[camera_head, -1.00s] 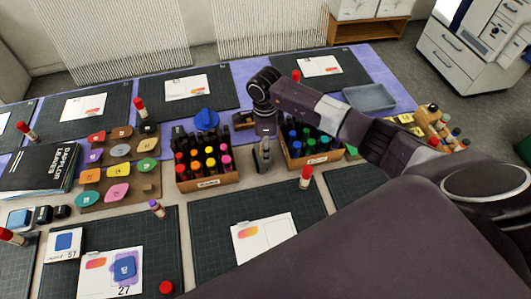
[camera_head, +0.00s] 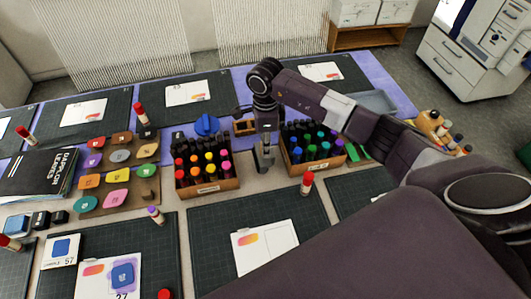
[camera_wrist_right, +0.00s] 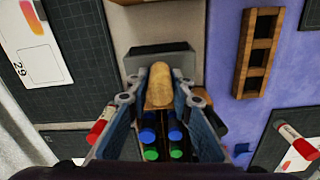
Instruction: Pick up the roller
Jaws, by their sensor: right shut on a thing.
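The roller shows in the right wrist view as a wooden handle (camera_wrist_right: 159,87) with a wide dark grey head (camera_wrist_right: 160,53) beyond it. My right gripper (camera_wrist_right: 158,95) has its two fingers closed on either side of the handle. In the head view the gripper (camera_head: 266,125) points down between two boxes of bottles, with the grey roller (camera_head: 265,155) below it. Much of the roller is hidden by the gripper there. I cannot tell surely whether its lower end is clear of the table. My left gripper is not in view.
A wooden box of warm-coloured bottles (camera_head: 207,189) stands left of the roller, and a box of green and blue bottles (camera_head: 312,164) stands close on its right. A red-capped tube (camera_head: 307,183) stands in front. A cutting mat (camera_head: 220,265) lies nearer.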

